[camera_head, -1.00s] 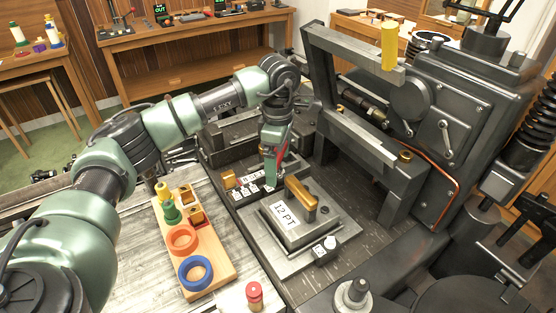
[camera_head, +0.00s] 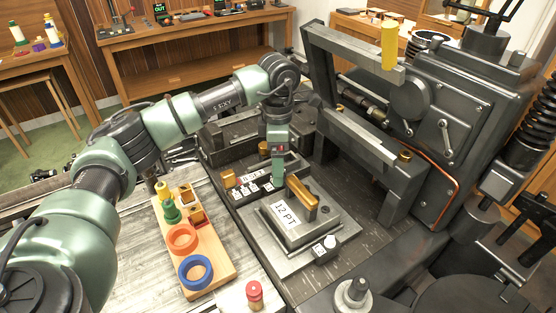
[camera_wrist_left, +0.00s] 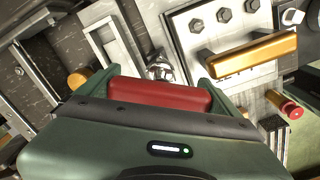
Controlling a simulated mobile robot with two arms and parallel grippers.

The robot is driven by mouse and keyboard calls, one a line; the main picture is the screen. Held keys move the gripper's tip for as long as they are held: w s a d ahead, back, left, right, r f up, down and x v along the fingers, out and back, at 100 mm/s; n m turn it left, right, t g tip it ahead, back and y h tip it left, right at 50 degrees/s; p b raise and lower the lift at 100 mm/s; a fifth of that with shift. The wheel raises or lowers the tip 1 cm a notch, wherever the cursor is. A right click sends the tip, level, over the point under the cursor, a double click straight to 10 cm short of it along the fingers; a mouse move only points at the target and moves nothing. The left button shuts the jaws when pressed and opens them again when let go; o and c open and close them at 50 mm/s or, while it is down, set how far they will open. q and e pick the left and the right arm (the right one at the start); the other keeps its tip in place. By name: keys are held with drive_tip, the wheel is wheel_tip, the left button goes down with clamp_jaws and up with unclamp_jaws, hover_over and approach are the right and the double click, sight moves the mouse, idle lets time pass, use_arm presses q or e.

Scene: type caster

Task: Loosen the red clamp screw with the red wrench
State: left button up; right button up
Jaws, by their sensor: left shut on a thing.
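My left gripper (camera_head: 278,180) points down over the machine bed, just behind the gold handle (camera_head: 302,195) of the block labelled "12 PT". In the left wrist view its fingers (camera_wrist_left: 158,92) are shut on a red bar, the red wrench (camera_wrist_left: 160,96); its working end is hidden. I cannot make out the red clamp screw for certain. A red knob (camera_wrist_left: 291,108) shows at the right of the wrist view, but I cannot tell whether it is the screw. A shiny metal round part (camera_wrist_left: 160,68) lies just beyond the wrench. My right gripper is not in view.
The machine's heavy frame (camera_head: 350,90) rises close to the right of my left gripper. A wooden board (camera_head: 215,262) with coloured rings stands on the grey bench at left. A red-topped brass cylinder (camera_head: 254,292) stands at the front.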

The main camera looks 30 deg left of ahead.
use_arm(q)
drive_tip(key=shift+r+p, duration=2.15)
drive_tip(key=shift+r, duration=1.4)
drive_tip(key=o, duration=1.1)
drive_tip(key=c, duration=1.1)
